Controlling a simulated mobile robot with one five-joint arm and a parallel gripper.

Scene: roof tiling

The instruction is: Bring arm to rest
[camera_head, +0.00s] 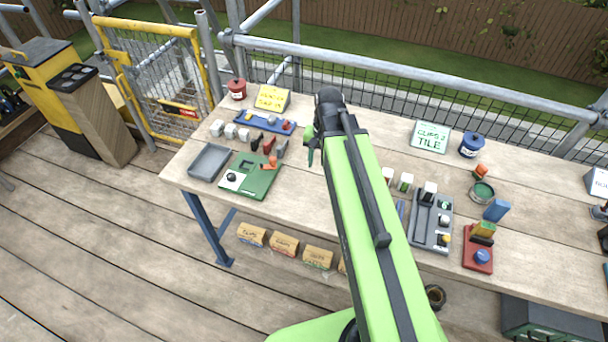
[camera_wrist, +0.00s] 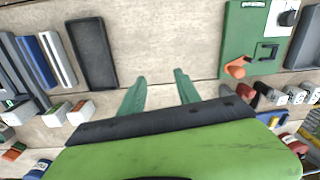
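My arm (camera_head: 362,215) reaches out over the wooden workbench (camera_head: 330,215). My gripper (camera_wrist: 160,75) shows in the wrist view with its two green fingers apart and nothing between them. Bare bench planks lie beneath the fingers. In the head view my gripper (camera_head: 310,150) is mostly hidden behind the end of the arm, left of the bench's middle. The green board (camera_wrist: 241,40) with an orange piece lies to the right of the fingers in the wrist view. A dark tray (camera_wrist: 92,55) lies to their left.
A grey tray (camera_head: 209,162) and the green board (camera_head: 262,188) lie on the bench's left. A grey organiser (camera_head: 420,232), a red holder (camera_head: 478,258) and a blue pot (camera_head: 471,146) stand on the right. Scaffold rails (camera_head: 400,75) run behind the bench.

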